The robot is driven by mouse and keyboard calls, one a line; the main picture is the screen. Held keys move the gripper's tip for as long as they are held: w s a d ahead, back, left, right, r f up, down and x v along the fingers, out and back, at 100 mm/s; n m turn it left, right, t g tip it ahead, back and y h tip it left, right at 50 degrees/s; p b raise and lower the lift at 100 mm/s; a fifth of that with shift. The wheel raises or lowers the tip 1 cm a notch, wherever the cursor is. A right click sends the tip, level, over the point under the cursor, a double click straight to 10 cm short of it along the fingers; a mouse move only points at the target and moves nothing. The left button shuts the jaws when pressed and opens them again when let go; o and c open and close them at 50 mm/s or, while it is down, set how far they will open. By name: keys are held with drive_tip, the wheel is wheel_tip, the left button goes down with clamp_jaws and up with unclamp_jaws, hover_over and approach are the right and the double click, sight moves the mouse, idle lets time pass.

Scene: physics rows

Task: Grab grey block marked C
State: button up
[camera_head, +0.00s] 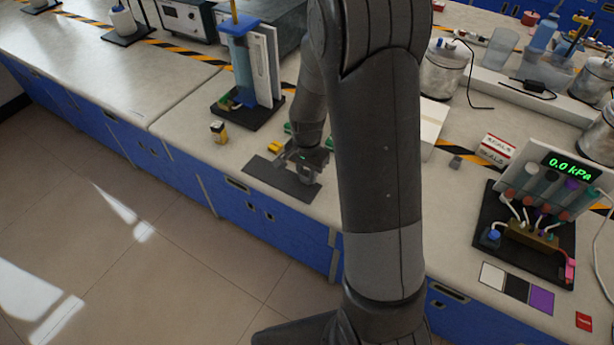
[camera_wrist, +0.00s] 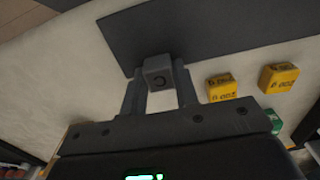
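A small grey block (camera_wrist: 157,72) with a dark letter C on its face sits between the two fingertips of my gripper (camera_wrist: 160,82) in the wrist view. The fingers are close against its two sides, with no clear gap, so the gripper looks shut on it. Behind the block is the near edge of a dark grey mat (camera_wrist: 215,27). In the head view my gripper (camera_head: 303,165) is low over the mat (camera_head: 283,180); the block cannot be made out there. Whether the block is touching the surface or lifted is not clear.
Two yellow blocks (camera_wrist: 221,87) (camera_wrist: 279,78) stand close to the right of the grey block in the wrist view, with a green block (camera_wrist: 275,121) nearby. In the head view, a blue column apparatus (camera_head: 243,70) stands behind left and a pressure panel (camera_head: 535,215) to the right.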

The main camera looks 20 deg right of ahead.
clamp_jaws()
drive_tip(key=shift+r, duration=0.15)
